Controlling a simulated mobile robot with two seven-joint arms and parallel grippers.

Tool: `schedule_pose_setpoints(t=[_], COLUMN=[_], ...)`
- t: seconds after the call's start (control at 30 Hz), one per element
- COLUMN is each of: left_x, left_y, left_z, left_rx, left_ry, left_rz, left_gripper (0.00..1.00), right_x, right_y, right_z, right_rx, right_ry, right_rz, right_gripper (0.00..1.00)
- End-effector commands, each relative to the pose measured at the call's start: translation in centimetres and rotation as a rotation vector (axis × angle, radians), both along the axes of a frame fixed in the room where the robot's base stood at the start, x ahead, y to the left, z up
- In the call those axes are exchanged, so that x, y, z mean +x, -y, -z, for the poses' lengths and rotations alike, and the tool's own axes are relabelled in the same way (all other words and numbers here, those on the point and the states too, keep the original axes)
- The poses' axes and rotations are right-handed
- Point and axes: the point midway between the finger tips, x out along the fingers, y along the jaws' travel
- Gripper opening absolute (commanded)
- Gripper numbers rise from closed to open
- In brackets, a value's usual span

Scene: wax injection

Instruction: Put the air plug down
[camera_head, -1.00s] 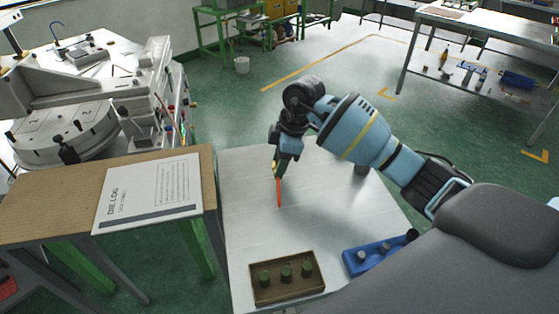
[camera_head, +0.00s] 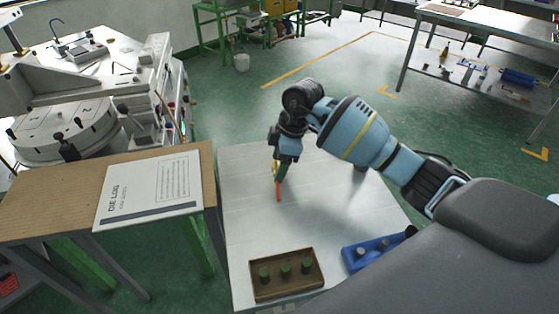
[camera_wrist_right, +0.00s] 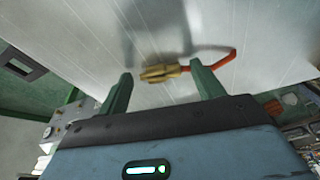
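The air plug is a brass fitting (camera_wrist_right: 162,73) with an orange hose piece (camera_wrist_right: 216,60) at one end. In the right wrist view it lies across the gap in front of my right gripper (camera_wrist_right: 160,72), with clear space between it and both green fingertips. The fingers are spread open. In the head view my right gripper (camera_head: 280,174) points down over the white table (camera_head: 250,225), and the orange piece (camera_head: 278,192) shows just below its fingers. The plug appears to rest on the table. My left gripper is not in view.
A brown tray (camera_head: 286,291) with three dark green pegs sits at the table's front. A blue holder (camera_head: 357,266) stands to its right. A paper sheet (camera_head: 148,192) lies on the cardboard-topped bench at left. The table's left middle is clear.

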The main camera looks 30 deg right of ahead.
Motion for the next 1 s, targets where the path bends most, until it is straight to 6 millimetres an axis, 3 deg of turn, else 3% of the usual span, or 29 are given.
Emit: schedule_pose_setpoints(t=[0.27, 0.43, 0.8, 1.0], left_x=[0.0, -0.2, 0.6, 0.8], left_y=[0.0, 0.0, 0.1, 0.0], left_z=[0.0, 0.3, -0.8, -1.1], left_rx=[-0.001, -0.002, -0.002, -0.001], left_ry=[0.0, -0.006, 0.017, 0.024], left_rz=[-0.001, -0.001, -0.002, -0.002], left_gripper=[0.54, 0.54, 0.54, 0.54], right_x=[0.0, 0.1, -0.7, -1.1], right_y=[0.0, 0.0, 1.7, 2.4], right_z=[-0.1, -1.2, -8.4, -11.4], right_rx=[0.0, 0.0, 0.0, 0.0], right_ry=[0.001, 0.004, 0.007, 0.003], right_rz=[0.0, 0.0, 0.001, 0.002], right_gripper=[0.68, 0.68, 0.68, 0.68])
